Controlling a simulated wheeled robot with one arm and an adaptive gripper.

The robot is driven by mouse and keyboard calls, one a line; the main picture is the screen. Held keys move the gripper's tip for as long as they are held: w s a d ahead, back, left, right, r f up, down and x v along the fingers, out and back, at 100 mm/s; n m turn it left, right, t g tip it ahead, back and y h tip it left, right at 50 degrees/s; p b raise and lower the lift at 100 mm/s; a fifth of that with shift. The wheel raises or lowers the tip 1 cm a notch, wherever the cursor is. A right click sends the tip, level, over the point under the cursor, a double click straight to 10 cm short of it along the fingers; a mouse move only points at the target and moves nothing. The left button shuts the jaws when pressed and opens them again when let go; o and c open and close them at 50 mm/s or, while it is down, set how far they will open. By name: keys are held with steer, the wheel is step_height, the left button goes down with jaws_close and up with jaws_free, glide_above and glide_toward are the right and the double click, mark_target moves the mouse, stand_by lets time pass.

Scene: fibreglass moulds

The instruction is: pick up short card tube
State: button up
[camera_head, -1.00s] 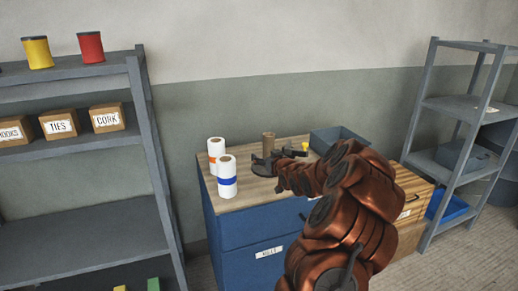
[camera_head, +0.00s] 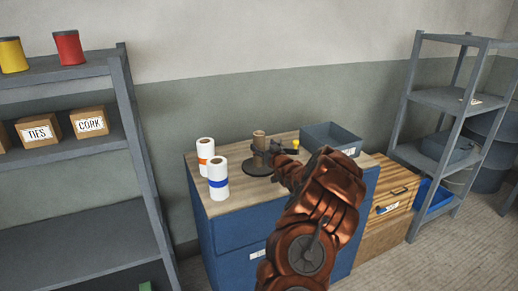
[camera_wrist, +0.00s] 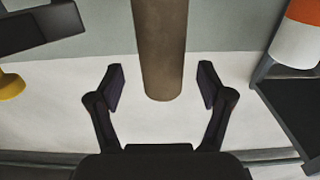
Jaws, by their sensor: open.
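The short card tube (camera_head: 259,140) is a plain brown cylinder standing upright on the blue cabinet's wooden top, by a dark round base (camera_head: 257,166). In the wrist view the tube (camera_wrist: 160,45) comes down from the top edge, and its end lies between my two fingers. My gripper (camera_wrist: 161,86) is open, with a visible gap on each side of the tube. In the head view my gripper (camera_head: 274,150) is at the tube, and my arm reaches in from the lower right. The fingers partly hide the tube's lower part there.
A grey bin (camera_head: 318,137) and a small yellow object (camera_head: 295,144) are to the right. Shelving (camera_head: 60,165) stands at the left.

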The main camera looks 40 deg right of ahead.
steer(key=shift+w+d+r+p, duration=0.1)
steer(key=shift+w+r+p, duration=0.25)
steer(key=shift+w, duration=0.35)
steer(key=shift+p+x, duration=0.3)
steer(key=shift+x, duration=0.85)
steer(key=shift+d+f, duration=0.1)
steer(key=shift+f, duration=0.05)
steer(key=c, duration=1.2)
